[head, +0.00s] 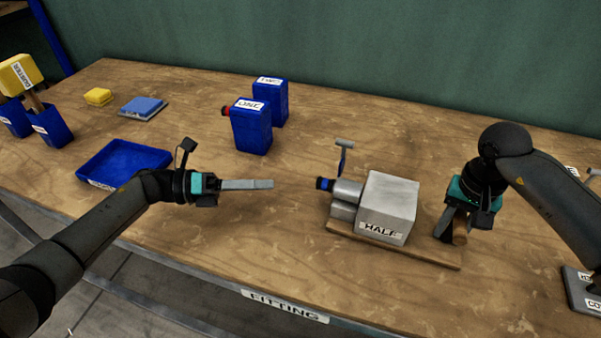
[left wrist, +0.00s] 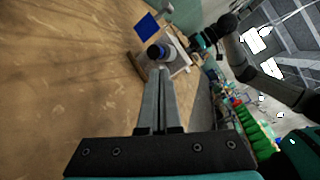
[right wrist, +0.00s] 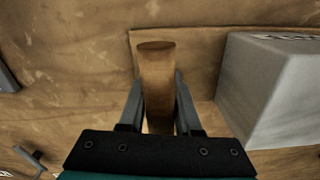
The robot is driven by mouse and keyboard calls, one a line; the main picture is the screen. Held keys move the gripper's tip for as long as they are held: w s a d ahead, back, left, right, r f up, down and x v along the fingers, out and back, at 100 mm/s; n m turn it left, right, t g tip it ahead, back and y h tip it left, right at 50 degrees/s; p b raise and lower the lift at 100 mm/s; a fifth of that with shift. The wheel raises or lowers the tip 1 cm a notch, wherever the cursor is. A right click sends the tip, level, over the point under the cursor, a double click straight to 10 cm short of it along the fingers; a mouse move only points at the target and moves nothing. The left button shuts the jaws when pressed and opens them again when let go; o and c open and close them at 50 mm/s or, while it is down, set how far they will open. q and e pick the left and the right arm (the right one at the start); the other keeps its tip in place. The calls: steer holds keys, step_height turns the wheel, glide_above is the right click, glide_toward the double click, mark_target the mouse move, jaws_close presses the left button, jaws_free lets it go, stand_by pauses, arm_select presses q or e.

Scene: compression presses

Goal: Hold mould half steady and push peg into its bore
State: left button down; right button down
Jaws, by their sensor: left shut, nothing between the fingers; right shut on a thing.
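The grey mould half (head: 388,205), a block labelled HALF, sits on a wooden board (head: 437,259); its side shows in the right wrist view (right wrist: 275,90). My left gripper (head: 272,184) is shut and empty, pointing at this end across a gap. My right gripper (head: 450,237) is shut on a brown wooden post (right wrist: 157,85) right of the block.
Blue containers (head: 251,128) stand at the back, and a blue tray (head: 122,162) lies left, behind my left arm. A labelled grey plate (head: 581,290) is at the right edge. The table between tray and cylinders is bare.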

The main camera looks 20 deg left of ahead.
mark_target(318, 183)
arm_select(q)
steer(key=m, duration=0.3)
steer(key=w+m, duration=0.1)
steer(key=m, duration=0.1)
steer(key=shift+w+m+g, duration=0.15)
steer(key=shift+m+g, duration=0.15)
steer(key=shift+m, duration=0.1)
arm_select(e)
steer(key=shift+d, duration=0.1)
arm_select(q)
steer(key=m, duration=0.2)
steer(key=w+m, duration=0.1)
steer(key=m, duration=0.2)
steer(key=shift+g, duration=0.3)
steer(key=m, duration=0.4)
steer(key=m+g, duration=0.1)
steer(key=m, duration=0.2)
steer(key=shift+w+d+f, duration=0.1)
steer(key=shift+w+d, duration=0.15)
steer(key=shift+w, duration=0.15)
steer(key=m, duration=0.4)
steer(key=m+g, duration=0.1)
steer(key=m, duration=0.1)
steer(key=shift+w+d+f, duration=0.1)
steer(key=shift+w+d, duration=0.2)
steer(key=shift+d, duration=0.3)
steer(key=shift+x, duration=2.8)
steer(key=shift+d, duration=0.2)
